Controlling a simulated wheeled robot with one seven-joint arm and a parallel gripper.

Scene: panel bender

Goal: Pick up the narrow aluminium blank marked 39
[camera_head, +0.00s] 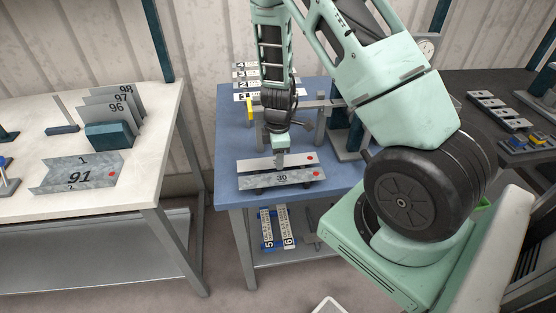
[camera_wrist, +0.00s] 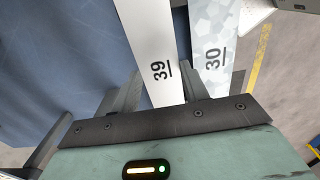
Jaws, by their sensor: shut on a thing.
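The narrow aluminium blank marked 39 (camera_wrist: 150,40) is a plain pale strip; in the head view (camera_head: 255,166) it lies lengthwise behind a mottled grey blank marked 30 (camera_head: 290,181). In the wrist view blank 30 (camera_wrist: 213,40) runs beside it on the right, with a thin gap between. My gripper (camera_head: 280,160) points down over the middle of blank 39. It is shut on blank 39, with one finger at each side in the wrist view. I cannot tell whether the blank is clear of its support.
Both blanks are near the front edge of a blue table (camera_head: 228,130). Behind my gripper stand a fixture bar (camera_head: 315,105) and labelled strips (camera_head: 255,72). A white table (camera_head: 40,110) at left holds blank 91 (camera_head: 85,176). Strips 5 and 6 (camera_head: 277,228) sit below the blue top.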

